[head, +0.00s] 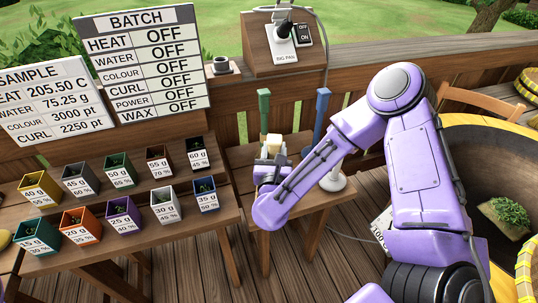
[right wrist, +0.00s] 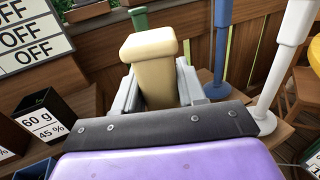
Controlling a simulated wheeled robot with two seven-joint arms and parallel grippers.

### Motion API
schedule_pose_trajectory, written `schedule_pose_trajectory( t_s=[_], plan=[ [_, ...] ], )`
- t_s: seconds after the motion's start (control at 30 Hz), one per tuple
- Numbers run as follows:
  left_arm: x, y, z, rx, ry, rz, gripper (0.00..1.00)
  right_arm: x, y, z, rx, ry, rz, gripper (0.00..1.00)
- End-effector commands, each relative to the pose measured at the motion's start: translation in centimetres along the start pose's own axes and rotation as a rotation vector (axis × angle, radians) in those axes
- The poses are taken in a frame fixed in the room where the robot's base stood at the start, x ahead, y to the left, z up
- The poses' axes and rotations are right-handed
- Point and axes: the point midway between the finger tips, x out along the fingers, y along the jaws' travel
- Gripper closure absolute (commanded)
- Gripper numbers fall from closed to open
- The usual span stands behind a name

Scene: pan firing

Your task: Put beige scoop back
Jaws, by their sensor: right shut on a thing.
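The beige scoop (head: 274,142) is in my right gripper (head: 270,160), over the small side table (head: 307,222). In the right wrist view its blocky beige handle (right wrist: 153,68) stands up between the two grey fingers of the right gripper (right wrist: 157,92), which are shut on it. The scoop's lower part is hidden by the gripper and wrist. A green handle (head: 264,108) stands upright just behind it, and a blue handle (head: 322,108) stands to the right. Both also show in the right wrist view, green (right wrist: 140,18) and blue (right wrist: 221,48). My left gripper is not in view.
Several labelled coloured boxes (head: 122,212) stand on the stepped table at left, below the sample and batch boards (head: 150,62). A white post (right wrist: 284,70) stands right of the gripper. A large yellow-rimmed pan (head: 470,124) is at right. A wooden railing (head: 350,66) runs behind.

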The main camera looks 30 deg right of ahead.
Motion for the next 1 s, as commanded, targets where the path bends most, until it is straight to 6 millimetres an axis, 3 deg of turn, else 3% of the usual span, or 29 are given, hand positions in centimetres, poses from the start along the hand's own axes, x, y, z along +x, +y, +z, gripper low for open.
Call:
schedule_pose_trajectory(
  t_s=[0.37,0.4,0.43,0.47,0.8,1.0],
  plan=[
    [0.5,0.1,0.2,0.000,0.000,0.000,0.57,0.0,0.0,-0.5,0.001,0.002,-0.001,1.00],
    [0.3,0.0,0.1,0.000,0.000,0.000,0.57,0.0,-0.1,-0.3,0.000,0.003,-0.001,0.47],
    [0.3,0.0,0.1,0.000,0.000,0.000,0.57,0.0,-0.1,-0.3,0.000,0.003,-0.002,0.38],
    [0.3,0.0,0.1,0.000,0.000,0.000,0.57,0.0,-0.1,-0.3,0.000,0.003,-0.002,0.35],
    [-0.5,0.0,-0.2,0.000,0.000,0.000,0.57,0.0,-0.1,0.5,0.000,0.002,-0.003,0.35],
    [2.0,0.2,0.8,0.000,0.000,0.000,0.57,-4.5,0.1,-0.4,0.000,0.000,0.006,0.35]
  ],
)
